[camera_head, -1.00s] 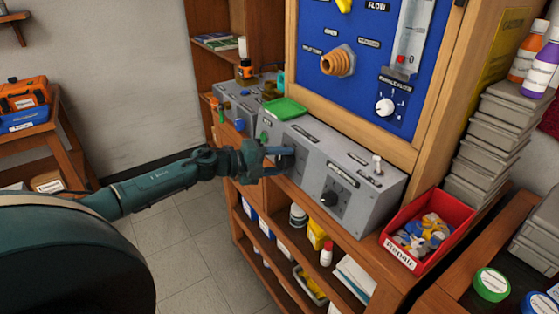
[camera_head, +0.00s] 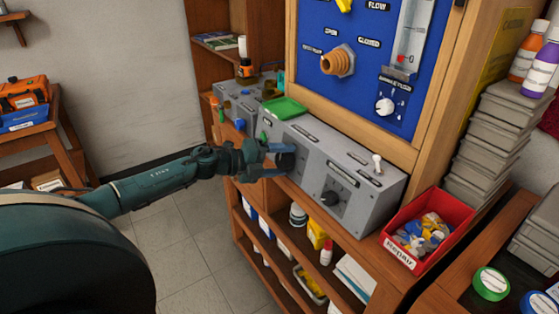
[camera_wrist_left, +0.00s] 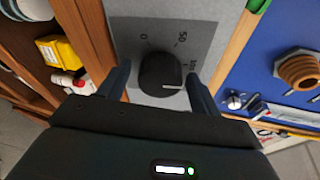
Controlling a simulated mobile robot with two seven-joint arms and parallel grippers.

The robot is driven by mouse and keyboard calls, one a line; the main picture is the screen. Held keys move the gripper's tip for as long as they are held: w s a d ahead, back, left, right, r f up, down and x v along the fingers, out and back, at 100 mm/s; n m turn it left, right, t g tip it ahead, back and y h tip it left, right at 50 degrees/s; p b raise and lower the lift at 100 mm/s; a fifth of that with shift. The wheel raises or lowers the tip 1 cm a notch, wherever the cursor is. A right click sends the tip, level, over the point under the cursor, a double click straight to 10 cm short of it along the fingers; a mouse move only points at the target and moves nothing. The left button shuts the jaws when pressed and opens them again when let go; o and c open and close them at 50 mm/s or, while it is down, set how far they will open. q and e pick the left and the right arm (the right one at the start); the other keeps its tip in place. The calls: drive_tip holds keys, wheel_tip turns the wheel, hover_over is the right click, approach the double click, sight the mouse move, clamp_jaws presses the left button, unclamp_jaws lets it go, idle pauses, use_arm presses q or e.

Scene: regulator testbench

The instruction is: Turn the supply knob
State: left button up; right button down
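The black dial knob at my left gripper (camera_head: 285,160) is on the left part of the grey control box's front. In the left wrist view this knob (camera_wrist_left: 160,72) has a white pointer line on a scale marked 0, 50 and 100; the line points towards the 100 side. My left gripper (camera_head: 277,160) has one finger on either side of the knob. In the wrist view its fingers (camera_wrist_left: 159,88) stand apart, with narrow gaps to the knob visible. The knob's label is too small to read. My right gripper is not in view.
A red bin (camera_head: 446,206) stands to the right. The blue panel (camera_head: 313,30) rises behind.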

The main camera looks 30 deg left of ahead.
use_arm(q)
drive_tip(key=shift+o, duration=0.2)
drive_tip(key=v, duration=1.3)
drive_tip(key=shift+s, duration=0.1)
idle(0.6)
